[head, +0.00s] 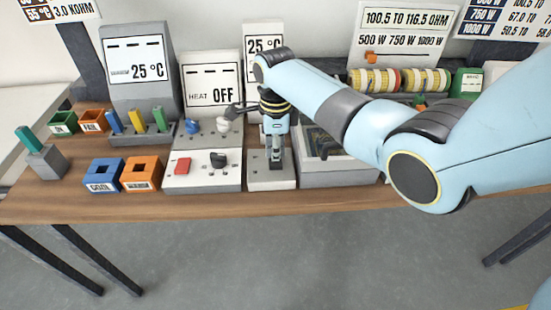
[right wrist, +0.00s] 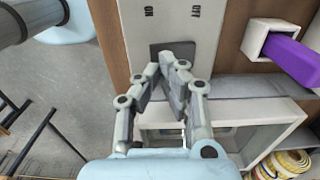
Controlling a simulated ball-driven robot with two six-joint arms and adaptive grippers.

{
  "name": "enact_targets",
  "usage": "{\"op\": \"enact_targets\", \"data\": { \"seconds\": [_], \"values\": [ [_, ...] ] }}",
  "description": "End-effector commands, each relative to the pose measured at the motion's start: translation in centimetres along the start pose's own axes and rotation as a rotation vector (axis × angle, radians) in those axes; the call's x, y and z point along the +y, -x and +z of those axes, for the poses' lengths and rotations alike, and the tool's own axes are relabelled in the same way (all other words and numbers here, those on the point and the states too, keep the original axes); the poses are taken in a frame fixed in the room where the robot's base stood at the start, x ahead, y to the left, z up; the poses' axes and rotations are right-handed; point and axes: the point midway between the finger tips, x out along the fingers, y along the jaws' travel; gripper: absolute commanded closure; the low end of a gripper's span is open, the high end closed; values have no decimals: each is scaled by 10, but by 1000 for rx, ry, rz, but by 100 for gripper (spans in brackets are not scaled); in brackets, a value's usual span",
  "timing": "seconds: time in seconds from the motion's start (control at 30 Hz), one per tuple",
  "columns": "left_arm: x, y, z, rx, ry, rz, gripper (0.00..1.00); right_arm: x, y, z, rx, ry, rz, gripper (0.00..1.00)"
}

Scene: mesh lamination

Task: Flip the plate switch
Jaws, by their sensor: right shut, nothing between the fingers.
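The plate switch is a pale grey box (head: 268,181) on the table, just right of the white panel. In the right wrist view its top face (right wrist: 172,22) carries the labels ON and OFF, with a dark recess below them. My right gripper (head: 276,166) points down at this box. Its fingers are shut with nothing between them; in the right wrist view the fingertips (right wrist: 174,58) are over the dark recess. The fingers hide the switch lever, so I cannot tell its position or whether they touch it. My left gripper is not in view.
A white panel (head: 203,182) with a red button (head: 182,165) and black knob (head: 218,159) stands close left. A framed box (head: 338,178) stands close right. A purple block (right wrist: 288,50) sits in a white holder beside the switch in the right wrist view.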

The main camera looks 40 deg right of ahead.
Motion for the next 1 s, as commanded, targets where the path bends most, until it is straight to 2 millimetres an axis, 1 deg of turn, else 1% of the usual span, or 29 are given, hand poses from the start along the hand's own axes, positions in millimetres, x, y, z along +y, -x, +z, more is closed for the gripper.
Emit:
{"op": "enact_targets", "data": {
  "seconds": [0.5, 1.0],
  "values": [
    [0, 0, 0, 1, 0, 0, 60, 0, 0, 0, 0, 0, 0, 100],
    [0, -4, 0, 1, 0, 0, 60, 0, -8, 0, 0, 0, 0, 100]
  ]
}}
